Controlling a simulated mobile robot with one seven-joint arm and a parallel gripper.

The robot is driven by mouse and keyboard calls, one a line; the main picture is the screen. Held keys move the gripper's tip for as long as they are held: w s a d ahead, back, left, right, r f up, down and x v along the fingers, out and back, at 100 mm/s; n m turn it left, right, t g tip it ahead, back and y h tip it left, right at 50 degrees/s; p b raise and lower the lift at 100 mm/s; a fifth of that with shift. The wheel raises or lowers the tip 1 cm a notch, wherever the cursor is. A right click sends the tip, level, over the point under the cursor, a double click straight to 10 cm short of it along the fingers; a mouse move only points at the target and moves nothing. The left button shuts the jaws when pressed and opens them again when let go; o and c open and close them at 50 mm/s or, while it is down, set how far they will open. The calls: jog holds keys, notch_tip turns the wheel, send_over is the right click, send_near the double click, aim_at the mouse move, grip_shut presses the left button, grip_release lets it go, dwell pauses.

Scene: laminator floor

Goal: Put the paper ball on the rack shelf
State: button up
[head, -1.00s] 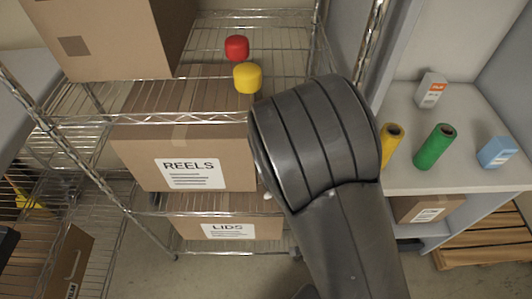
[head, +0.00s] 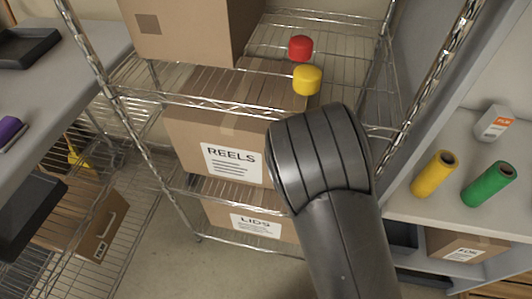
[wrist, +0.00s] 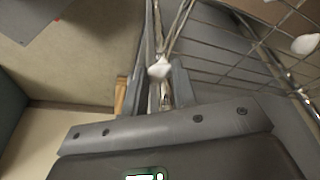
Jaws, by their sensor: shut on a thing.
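In the wrist view my gripper (wrist: 160,82) is shut on a small white crumpled lump, the paper ball (wrist: 160,69), which shows at the fingertips. In the head view my dark arm covers the gripper and the ball. The wire rack shelf (head: 203,101) stands ahead, behind and left of my arm. Rack wires also run across the upper right of the wrist view (wrist: 240,52). I cannot tell how far the ball is from the shelf.
A red cap (head: 301,47), a yellow cap (head: 307,80) and a large carton (head: 185,35) are on the rack. Boxes marked REELS (head: 190,135) and LIDS (head: 225,210) sit lower. Another white lump (wrist: 305,44) lies by the wires.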

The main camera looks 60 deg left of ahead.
jog(key=shift+n, duration=0.7)
jog(key=w+a, duration=0.2)
jog(key=a, duration=0.1)
jog(key=w+a+r, duration=0.1)
jog(key=a, duration=0.2)
jog(key=w+a+r, duration=0.1)
jog(key=w+a, duration=0.1)
jog(key=a, duration=0.1)
jog(key=shift+w+a+r, duration=0.2)
jog(key=shift+w+a, duration=0.05)
jog(key=shift+w, duration=0.1)
jog(key=shift+f, duration=2.4)
jog(key=shift+f, duration=0.1)
jog(key=o, duration=0.9)
jog(key=v, duration=0.7)
jog(key=shift+s+d+r, duration=0.1)
jog(key=shift+r, duration=0.25)
